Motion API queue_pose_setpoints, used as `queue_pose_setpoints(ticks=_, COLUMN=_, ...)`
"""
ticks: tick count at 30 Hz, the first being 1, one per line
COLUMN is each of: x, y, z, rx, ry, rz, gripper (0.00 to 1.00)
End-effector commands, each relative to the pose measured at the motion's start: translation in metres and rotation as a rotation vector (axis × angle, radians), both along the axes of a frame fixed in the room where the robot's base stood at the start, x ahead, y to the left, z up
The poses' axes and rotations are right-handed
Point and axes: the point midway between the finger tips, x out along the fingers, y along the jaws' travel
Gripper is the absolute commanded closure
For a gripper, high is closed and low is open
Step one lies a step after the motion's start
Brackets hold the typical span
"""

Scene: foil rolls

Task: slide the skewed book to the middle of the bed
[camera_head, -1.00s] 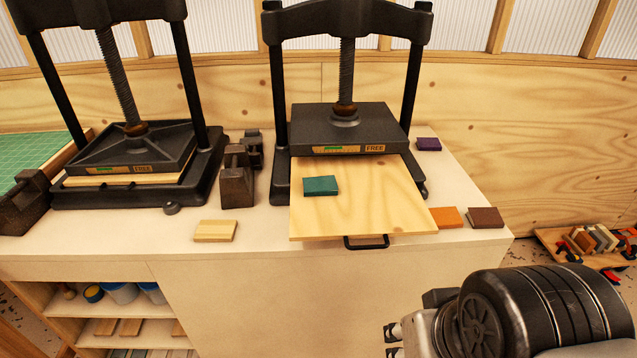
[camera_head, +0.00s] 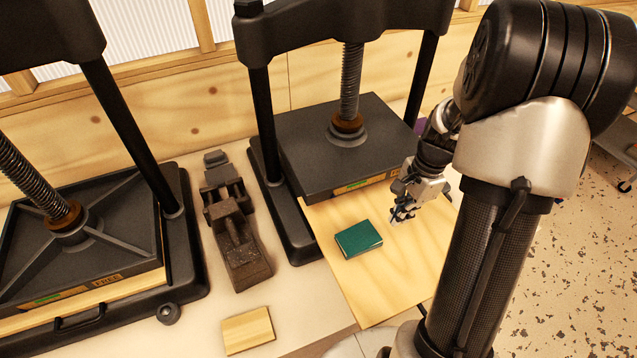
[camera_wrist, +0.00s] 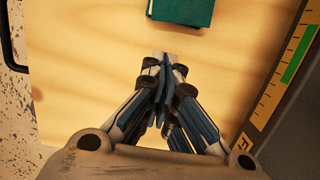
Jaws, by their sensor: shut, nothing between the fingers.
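The skewed book is a small green book (camera_head: 358,238) lying flat on the pale wooden bed (camera_head: 375,291) of the right-hand press, turned at an angle to the bed's edges. It also shows in the wrist view (camera_wrist: 181,10), cut off by the top edge. My gripper (camera_head: 398,216) is over the bed, just right of the book in the head view. In the wrist view the fingers (camera_wrist: 165,60) are together and empty, pointing toward the book with a small strip of bare wood between. I cannot tell how high the fingertips are above the bed.
The black press plate (camera_head: 345,150) hangs over the back of the bed. A second press (camera_head: 90,225) stands at the left. A rusty metal vise-like block (camera_head: 240,240) and a pale wooden block (camera_head: 248,330) lie between them. The front of the bed is clear.

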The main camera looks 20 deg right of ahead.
Motion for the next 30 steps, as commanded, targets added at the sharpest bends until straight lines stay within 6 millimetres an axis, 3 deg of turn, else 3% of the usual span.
queue_pose_setpoints(ticks=3, x=-0.001, y=0.0, z=-0.004, rx=0.006, ry=0.007, rz=-0.024, gripper=1.0)
queue_pose_setpoints(ticks=7, x=-0.001, y=0.016, z=-0.005, rx=0.007, ry=0.008, rz=-0.02, gripper=1.0)
queue_pose_setpoints(ticks=22, x=-0.001, y=0.115, z=-0.005, rx=0.006, ry=0.006, rz=-0.016, gripper=1.0)
queue_pose_setpoints(ticks=30, x=-0.002, y=0.117, z=-0.021, rx=0.006, ry=0.008, rz=-0.02, gripper=1.0)
